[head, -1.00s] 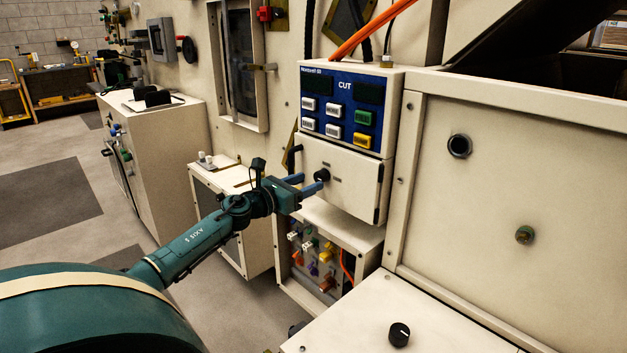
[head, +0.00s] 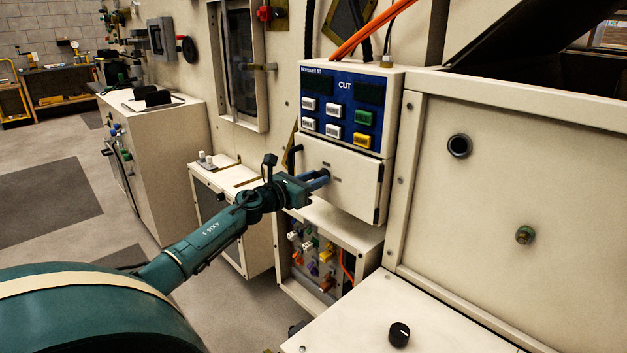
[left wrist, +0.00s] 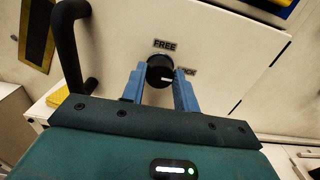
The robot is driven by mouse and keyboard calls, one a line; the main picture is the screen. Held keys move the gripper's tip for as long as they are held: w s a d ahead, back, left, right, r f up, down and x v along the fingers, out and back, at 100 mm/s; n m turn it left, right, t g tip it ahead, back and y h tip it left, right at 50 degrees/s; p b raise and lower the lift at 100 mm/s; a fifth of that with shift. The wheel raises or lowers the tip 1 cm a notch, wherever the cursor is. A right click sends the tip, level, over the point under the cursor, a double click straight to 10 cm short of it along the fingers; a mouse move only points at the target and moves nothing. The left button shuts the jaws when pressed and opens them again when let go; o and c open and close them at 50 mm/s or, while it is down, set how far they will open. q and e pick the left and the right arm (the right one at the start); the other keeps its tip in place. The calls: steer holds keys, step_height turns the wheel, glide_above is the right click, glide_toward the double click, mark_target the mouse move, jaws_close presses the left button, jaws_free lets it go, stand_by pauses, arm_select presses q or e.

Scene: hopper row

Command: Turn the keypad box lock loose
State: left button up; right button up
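The keypad box (head: 340,130) is a cream cabinet with a blue keypad panel marked CUT above a cream door (head: 350,185). Its lock is a round black knob (left wrist: 159,70) on that door, seen in the left wrist view. The knob's white mark points right, toward a label partly hidden by a finger; a FREE label (left wrist: 165,44) is above it. My left gripper (head: 321,178) has its two blue fingers on either side of the knob, seemingly against its edges. It also shows in the left wrist view (left wrist: 160,80). The fingers hide the knob in the head view. My right gripper is out of view.
A black handle (left wrist: 70,45) stands out left of the knob. Below the box is an open bay (head: 315,260) with coloured connectors. A white counter (head: 400,310) with a black knob is in front, and a large cream panel (head: 520,180) is on the right.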

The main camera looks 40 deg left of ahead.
arm_select(q)
steer(key=c, duration=0.4)
